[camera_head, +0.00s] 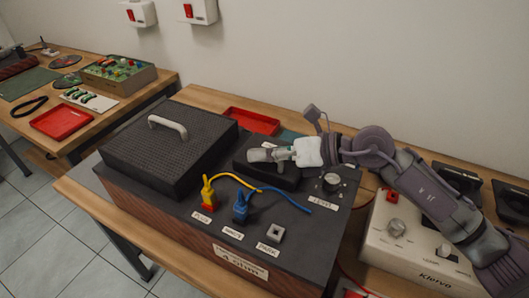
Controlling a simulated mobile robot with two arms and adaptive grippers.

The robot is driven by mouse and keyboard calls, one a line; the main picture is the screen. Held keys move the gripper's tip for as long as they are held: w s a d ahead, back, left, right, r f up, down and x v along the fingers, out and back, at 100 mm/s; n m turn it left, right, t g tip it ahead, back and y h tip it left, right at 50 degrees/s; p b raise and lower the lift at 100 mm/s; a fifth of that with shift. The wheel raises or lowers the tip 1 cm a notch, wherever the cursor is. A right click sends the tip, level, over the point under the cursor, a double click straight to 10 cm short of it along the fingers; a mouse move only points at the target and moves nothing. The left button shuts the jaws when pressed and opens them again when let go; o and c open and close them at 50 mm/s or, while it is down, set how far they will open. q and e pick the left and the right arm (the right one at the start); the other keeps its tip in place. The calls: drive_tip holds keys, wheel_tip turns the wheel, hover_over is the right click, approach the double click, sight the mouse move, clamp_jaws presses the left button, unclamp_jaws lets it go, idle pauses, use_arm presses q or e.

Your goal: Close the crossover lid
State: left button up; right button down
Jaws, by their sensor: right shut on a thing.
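A large dark box (160,212) with wooden sides lies on the bench. A perforated black panel with a pale handle (168,127) covers its left part and looks flat. A small black lid-like block (284,182) sits on the box top at the back right; I cannot tell which of the two is the crossover lid or whether the block is fully closed. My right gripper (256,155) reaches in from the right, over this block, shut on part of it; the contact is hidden. My left gripper is not in view.
A yellow plug (207,193) and a blue plug (240,207) stand on the box top with wires, beside a square socket (275,233) and a knob (331,182). A red tray (252,121) lies behind. A white device (415,248) stands at the right.

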drive_tip(key=c, duration=1.2)
unclamp_jaws()
drive_tip(key=shift+s+f, duration=0.1)
drive_tip(key=shift+s, duration=0.1)
drive_tip(key=shift+a, duration=0.1)
drive_tip(key=shift+w, duration=0.1)
drive_tip(key=v, duration=1.2)
